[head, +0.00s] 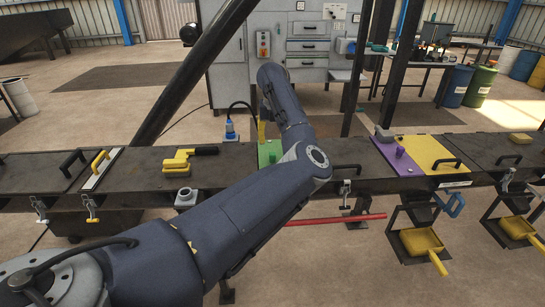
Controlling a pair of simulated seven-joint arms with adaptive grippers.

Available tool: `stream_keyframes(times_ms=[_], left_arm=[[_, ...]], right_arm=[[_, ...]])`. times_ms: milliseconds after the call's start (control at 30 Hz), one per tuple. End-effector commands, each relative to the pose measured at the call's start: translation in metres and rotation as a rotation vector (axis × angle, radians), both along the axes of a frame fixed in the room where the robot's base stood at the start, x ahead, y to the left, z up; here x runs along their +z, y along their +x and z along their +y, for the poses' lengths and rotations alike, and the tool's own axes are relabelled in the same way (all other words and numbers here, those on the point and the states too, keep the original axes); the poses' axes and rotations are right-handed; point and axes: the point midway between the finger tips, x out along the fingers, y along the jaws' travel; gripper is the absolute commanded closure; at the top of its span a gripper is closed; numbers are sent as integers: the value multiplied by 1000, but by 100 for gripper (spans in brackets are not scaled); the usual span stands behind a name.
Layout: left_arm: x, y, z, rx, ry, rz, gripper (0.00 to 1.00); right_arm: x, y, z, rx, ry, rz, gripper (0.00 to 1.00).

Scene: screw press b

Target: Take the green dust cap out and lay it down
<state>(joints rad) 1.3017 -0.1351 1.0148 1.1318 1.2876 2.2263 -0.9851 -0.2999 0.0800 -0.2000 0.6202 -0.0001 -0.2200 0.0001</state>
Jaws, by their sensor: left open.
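A green plate (264,156) lies on the dark bench near the middle of the head view. A small green knob-like piece (272,158) shows on it, which may be the green dust cap; my left arm partly covers this spot, so I cannot tell whether the cap is seated. My left arm comes in from the lower left and bends over the bench. My left gripper (263,127) is over the green plate, mostly hidden behind my forearm, and open. A narrow yellow part shows there. My right gripper is not in view.
A yellow tool (186,160) lies on the bench left of the green plate, near a blue-topped plug (230,130). A purple plate (398,156) and yellow plate (432,152) lie to the right. A dark slanted post (190,85) rises behind the bench.

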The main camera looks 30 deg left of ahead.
Motion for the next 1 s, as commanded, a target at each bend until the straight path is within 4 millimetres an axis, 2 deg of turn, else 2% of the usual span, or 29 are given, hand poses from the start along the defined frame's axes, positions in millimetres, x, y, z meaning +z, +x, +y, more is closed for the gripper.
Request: stream_keyframes(times_ms=[200, 500, 700, 1000], left_arm=[[-38, 2, 3, 0, 0, 4, 50], [-77, 7, 6, 1, 0, 1, 50], [-92, 8, 7, 2, 0, 1, 50], [-97, 9, 8, 1, 1, -1, 50]], right_arm=[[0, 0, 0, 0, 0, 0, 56], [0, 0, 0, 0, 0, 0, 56], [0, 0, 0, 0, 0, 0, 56], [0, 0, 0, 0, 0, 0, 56]])
